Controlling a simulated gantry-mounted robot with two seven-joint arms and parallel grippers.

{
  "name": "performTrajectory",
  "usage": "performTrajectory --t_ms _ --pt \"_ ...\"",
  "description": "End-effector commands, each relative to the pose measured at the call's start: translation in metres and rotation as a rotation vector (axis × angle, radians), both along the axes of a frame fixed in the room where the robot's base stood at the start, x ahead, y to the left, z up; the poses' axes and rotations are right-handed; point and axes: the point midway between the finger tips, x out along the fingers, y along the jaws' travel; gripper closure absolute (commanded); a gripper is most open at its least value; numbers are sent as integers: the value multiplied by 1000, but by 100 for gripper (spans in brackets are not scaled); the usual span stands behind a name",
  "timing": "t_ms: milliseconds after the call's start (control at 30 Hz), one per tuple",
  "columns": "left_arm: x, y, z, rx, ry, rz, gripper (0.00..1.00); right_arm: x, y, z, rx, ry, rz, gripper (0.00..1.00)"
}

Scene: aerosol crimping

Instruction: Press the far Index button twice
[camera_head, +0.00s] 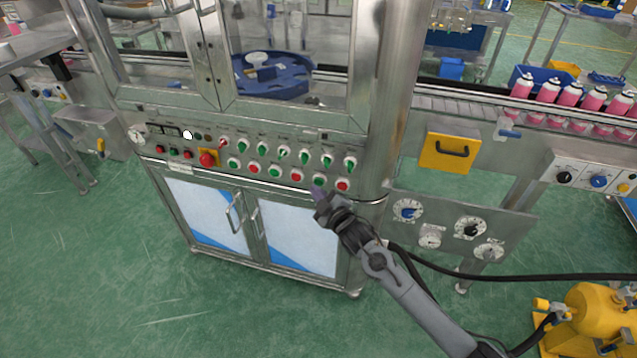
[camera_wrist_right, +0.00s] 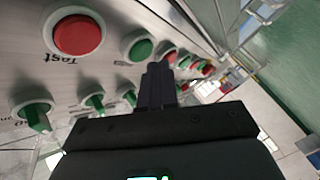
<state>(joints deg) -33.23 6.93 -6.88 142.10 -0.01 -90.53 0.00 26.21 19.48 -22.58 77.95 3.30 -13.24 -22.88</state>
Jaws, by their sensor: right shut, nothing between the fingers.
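The control panel (camera_head: 215,160) on the front of the machine carries a row of red and green push buttons below a row of green knobs. No Index label is legible, so I cannot tell which button is Index. My right gripper (camera_head: 321,194) is shut and empty, just below the green button (camera_head: 318,181) near the right end of the row. In the right wrist view the shut fingertips (camera_wrist_right: 158,70) are close to that green button (camera_wrist_right: 138,45); I cannot tell whether they touch. A red button (camera_wrist_right: 78,35) beside it is labelled Test. My left gripper is out of view.
A red emergency knob (camera_head: 207,159) sticks out on the panel's left. Cabinet doors (camera_head: 245,222) with handles are below. Pink cans (camera_head: 547,92) stand on the conveyor. A black hose runs behind my right arm.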

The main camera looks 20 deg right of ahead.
Motion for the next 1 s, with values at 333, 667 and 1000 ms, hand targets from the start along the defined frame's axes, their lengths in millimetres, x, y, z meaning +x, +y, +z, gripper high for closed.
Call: performTrajectory --t_ms 333,667,1000 --pt "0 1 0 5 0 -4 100 6 -5 1 0 -1 0 100" --pt "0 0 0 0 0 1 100 6 -5 0 0 -1 0 100" --pt "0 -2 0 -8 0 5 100 9 -7 0 0 -1 -1 100"
